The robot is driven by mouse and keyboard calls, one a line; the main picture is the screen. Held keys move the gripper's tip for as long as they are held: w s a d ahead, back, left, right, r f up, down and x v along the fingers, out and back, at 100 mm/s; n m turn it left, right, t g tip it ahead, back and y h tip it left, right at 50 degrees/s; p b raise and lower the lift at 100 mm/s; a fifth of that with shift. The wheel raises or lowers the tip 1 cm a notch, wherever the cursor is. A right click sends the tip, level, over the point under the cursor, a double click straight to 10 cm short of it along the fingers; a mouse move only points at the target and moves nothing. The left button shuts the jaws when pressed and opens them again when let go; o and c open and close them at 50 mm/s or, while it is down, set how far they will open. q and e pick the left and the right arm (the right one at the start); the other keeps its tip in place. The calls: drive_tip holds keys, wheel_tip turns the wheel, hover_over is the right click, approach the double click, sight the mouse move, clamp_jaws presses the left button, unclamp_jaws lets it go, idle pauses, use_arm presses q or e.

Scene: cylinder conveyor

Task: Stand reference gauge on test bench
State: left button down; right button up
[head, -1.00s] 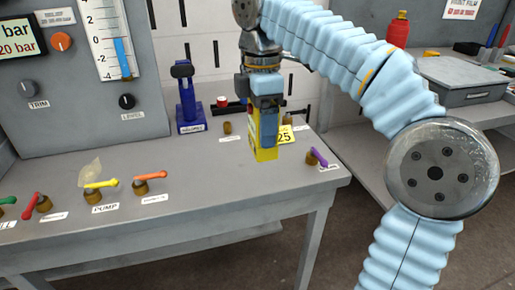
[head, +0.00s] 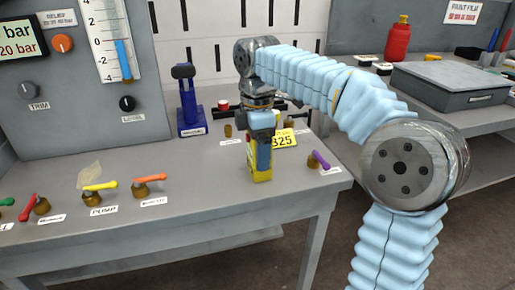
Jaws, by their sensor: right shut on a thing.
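A yellow upright block-shaped thing, which looks like the reference gauge (head: 262,175), stands or hangs at the bench top in the head view. My right gripper (head: 260,150) is shut on it from above, its fingers covering much of the sides. Its lower end is at or very near the surface; I cannot tell if it touches. The grey test bench (head: 200,215) fills the left and middle. A yellow tag marked 325 (head: 284,138) shows just behind the gauge. My left gripper is not in view.
A purple-handled valve (head: 321,160) is close to the right of the gauge. Orange (head: 148,180), yellow (head: 100,186) and red-handled valves line the left front. A blue stand (head: 190,110) is behind. Bare bench lies between the orange valve and the gauge.

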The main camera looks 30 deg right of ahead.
drive_tip(key=o, duration=1.4)
drive_tip(key=shift+f, duration=0.1)
wheel_tip(320, 180, up, 11)
drive_tip(key=shift+r+p, duration=0.15)
drive_tip(key=shift+p, duration=1)
drive_tip(key=shift+r, duration=0.5)
